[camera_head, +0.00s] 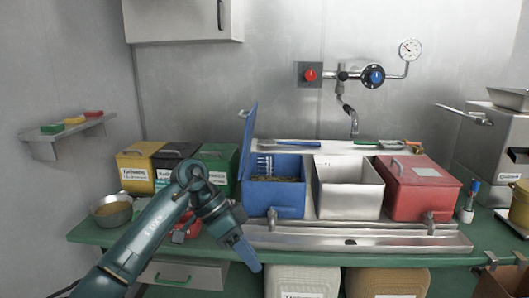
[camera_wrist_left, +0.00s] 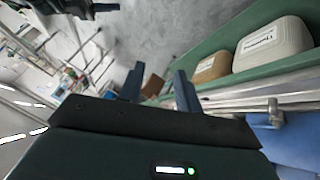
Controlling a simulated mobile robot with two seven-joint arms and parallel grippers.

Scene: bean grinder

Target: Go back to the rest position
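My left gripper (camera_head: 250,262) hangs in front of the counter edge, below and left of the blue bin (camera_head: 273,194), pointing down. In the left wrist view its two fingers (camera_wrist_left: 160,88) stand apart with nothing between them. My left arm reaches in from the lower left across the green counter.
The blue bin has its lid up. A white open bin (camera_head: 348,190) and a red lidded bin (camera_head: 418,188) stand beside it. A metal bowl (camera_head: 112,211) sits at left. Pale containers (camera_head: 303,282) stand under the counter (camera_head: 90,235). A steel machine (camera_head: 490,150) is at right.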

